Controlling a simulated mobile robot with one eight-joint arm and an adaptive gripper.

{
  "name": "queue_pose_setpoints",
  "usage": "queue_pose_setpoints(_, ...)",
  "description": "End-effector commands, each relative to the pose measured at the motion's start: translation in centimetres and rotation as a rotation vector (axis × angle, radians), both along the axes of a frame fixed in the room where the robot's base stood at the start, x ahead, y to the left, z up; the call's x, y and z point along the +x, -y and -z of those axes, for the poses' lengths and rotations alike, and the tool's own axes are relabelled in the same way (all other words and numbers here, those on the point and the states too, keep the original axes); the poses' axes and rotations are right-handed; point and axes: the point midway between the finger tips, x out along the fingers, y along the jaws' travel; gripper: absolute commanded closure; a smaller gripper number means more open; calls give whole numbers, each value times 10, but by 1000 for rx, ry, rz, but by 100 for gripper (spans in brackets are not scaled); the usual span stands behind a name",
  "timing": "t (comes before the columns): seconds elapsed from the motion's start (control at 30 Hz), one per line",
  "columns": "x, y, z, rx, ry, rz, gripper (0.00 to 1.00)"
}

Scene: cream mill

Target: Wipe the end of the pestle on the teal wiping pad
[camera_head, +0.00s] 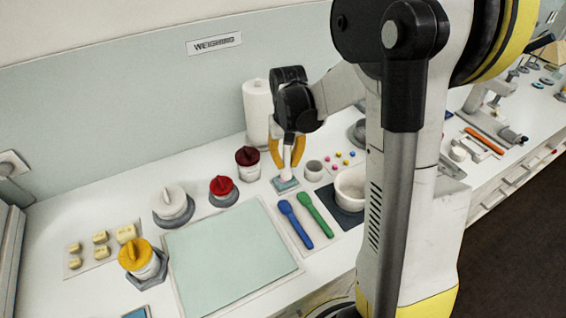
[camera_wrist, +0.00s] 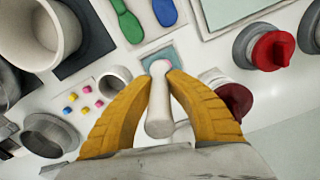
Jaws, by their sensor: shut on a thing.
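My gripper (camera_head: 288,152) has yellow fingers and is shut on the white pestle (camera_head: 288,158). In the wrist view the pestle (camera_wrist: 160,108) sits between the two fingers (camera_wrist: 160,95), and its far end has a pinkish tint. The teal wiping pad (camera_head: 285,184) lies on the counter directly below the pestle. In the wrist view the pad (camera_wrist: 148,61) shows just past the pestle's end, which overlaps its edge. Whether the end touches the pad I cannot tell. The white mortar (camera_head: 351,186) stands on a dark mat to the right.
A small grey cup (camera_head: 313,170) stands close to the pad's right, with colored cubes (camera_head: 340,160) behind it. A dark red jar (camera_head: 248,163) is at its left and a paper roll (camera_head: 257,112) behind. Blue (camera_head: 296,223) and green (camera_head: 315,213) spoons lie in front.

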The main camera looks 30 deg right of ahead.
Motion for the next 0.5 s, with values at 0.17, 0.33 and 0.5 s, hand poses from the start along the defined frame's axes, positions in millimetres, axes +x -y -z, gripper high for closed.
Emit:
queue_pose_setpoints(0.17,0,8,1,-1,0,0,100)
queue_pose_setpoints(0.33,0,3,1,-1,0,0,100)
queue_pose_setpoints(0.5,0,-8,0,-1,0,-3,100)
